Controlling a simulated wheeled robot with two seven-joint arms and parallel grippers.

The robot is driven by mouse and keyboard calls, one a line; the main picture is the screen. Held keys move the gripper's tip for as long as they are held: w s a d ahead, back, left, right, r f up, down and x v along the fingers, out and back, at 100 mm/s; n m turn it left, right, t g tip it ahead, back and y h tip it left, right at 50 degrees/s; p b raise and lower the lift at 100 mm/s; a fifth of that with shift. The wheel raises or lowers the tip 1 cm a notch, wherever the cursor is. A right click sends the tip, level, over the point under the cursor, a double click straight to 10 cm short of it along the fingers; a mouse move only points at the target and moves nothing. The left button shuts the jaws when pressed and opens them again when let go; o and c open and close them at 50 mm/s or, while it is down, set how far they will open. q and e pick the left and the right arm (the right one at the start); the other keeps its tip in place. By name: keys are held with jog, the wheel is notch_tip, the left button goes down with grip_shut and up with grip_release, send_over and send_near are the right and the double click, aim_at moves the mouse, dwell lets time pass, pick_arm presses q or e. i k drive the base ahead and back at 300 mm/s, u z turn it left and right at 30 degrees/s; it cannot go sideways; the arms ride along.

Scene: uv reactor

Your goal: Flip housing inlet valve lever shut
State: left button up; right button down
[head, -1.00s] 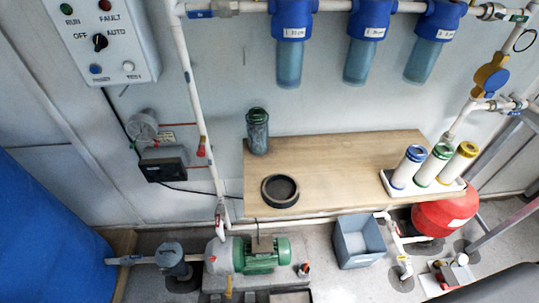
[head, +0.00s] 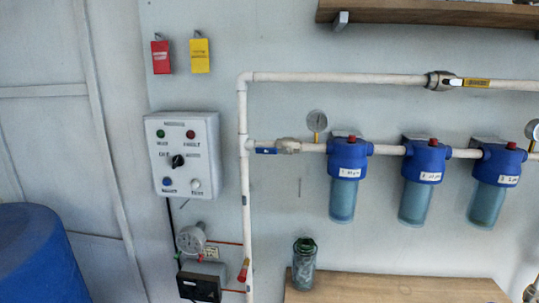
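The housing inlet valve (head: 288,146) sits on the white pipe just left of the first blue filter housing (head: 349,153) in the head view. Its blue lever (head: 265,151) points left and lies along the pipe. Neither of my grippers is in view.
A second valve (head: 440,81) with a yellow tag sits on the upper pipe (head: 340,77). A pressure gauge (head: 317,122) stands near the inlet valve. The control box (head: 184,156) is left of the vertical pipe. A green-topped canister (head: 303,264) stands on the bench (head: 400,288) below.

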aim_at(261, 150)
jog(key=k, duration=1.35)
jog(key=z, duration=0.4)
jog(key=i, duration=0.45)
jog(key=z, duration=0.7)
jog(key=i, duration=0.7)
jog(key=u, duration=0.2)
